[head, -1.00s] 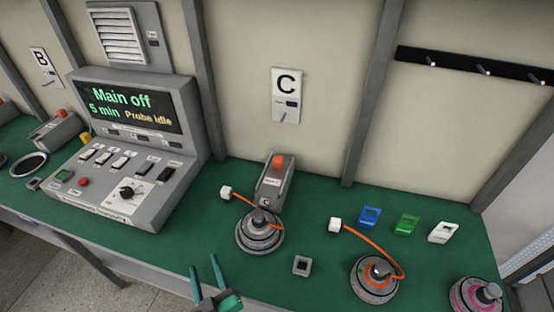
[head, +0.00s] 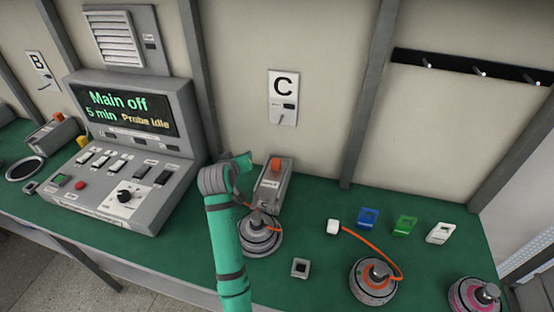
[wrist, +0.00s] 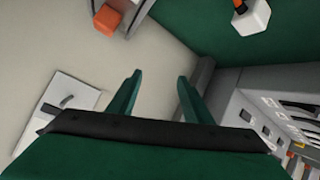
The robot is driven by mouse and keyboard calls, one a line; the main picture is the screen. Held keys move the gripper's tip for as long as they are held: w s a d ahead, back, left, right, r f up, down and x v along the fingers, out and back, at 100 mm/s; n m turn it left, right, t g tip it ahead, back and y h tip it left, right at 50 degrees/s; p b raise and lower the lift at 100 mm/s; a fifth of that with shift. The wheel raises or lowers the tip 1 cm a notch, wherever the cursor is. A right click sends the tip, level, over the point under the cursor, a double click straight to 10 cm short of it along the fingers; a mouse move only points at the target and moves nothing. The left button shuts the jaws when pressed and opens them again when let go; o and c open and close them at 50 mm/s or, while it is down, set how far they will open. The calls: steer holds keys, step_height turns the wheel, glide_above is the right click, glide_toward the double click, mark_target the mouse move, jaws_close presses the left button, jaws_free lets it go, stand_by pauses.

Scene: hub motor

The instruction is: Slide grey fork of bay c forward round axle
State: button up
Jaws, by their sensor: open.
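The grey fork unit of bay C (head: 270,192), with an orange block (head: 276,164) on top, stands against the wall under the C sign. Its front end is just behind the hub motor (head: 260,238), whose axle stands upright in the middle. I cannot tell how its prongs sit relative to the axle. My gripper (head: 246,162) is up beside the fork unit's left rear, close to the wall, and partly hidden by my arm. In the wrist view my gripper (wrist: 158,92) is open and empty; the orange block (wrist: 105,20) is at upper left, apart from the fingers.
The console (head: 135,165) stands left of my arm. An orange cable runs from the hub motor behind my arm; its white plug (wrist: 250,16) shows in the wrist view. A second motor (head: 375,280), a small square socket (head: 300,267) and coloured clips (head: 405,225) lie to the right.

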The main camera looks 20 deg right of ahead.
mark_target(276, 161)
steer(key=s+d+r+m+g+y, duration=0.1)
steer(key=s+d+r+m+g, duration=0.15)
steer(key=d+r, duration=0.2)
steer(key=s+d+r+m+g+y, duration=0.1)
steer(key=s+d+r+m+g, duration=0.1)
steer(key=d+r+m+g, duration=0.3)
steer(key=shift+n+t, duration=0.25)
steer(key=shift+n, duration=0.2)
steer(key=x, duration=1.3)
steer(key=shift+s+a+f, duration=0.15)
steer(key=shift+s+f, duration=0.05)
steer(key=shift+s, duration=0.2)
steer(key=shift+c, duration=0.6)
